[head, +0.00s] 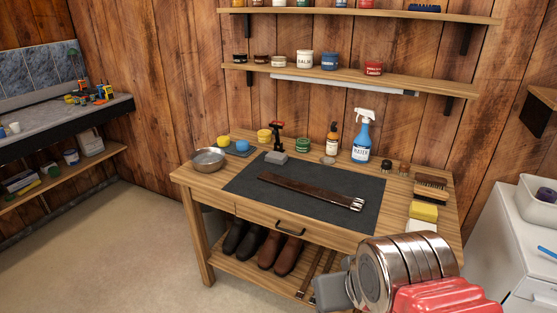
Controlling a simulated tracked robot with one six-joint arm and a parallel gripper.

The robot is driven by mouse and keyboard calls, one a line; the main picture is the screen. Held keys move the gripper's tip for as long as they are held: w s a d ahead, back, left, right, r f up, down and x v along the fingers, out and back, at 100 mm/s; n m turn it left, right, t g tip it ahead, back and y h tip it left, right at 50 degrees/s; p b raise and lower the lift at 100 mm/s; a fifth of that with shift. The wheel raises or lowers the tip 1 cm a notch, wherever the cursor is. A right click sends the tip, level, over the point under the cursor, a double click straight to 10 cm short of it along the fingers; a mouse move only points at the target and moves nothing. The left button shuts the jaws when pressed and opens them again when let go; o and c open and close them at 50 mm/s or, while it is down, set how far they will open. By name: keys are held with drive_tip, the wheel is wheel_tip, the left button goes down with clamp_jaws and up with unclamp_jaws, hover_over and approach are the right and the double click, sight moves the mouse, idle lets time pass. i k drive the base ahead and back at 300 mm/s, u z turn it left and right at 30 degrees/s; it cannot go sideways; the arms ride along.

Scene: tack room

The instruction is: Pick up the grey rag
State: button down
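My arm shows at the lower right as chrome rings and a red part, in front of the bench's right front corner. A grey blocky part at its left end, possibly my gripper (333,291), is far from the rag. Its fingers cannot be made out.
A brown leather strap with a buckle (312,190) lies across the mat.

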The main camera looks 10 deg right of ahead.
sight(273, 157)
drive_tip(key=k, duration=1.3)
drive_tip(key=u, duration=0.3)
drive_tip(key=i, duration=0.55)
drive_tip(key=u, duration=0.7)
drive_tip(key=i, duration=0.8)
drive_tip(key=u, duration=0.55)
drive_tip(key=i, duration=1.45)
drive_tip(key=z, duration=0.15)
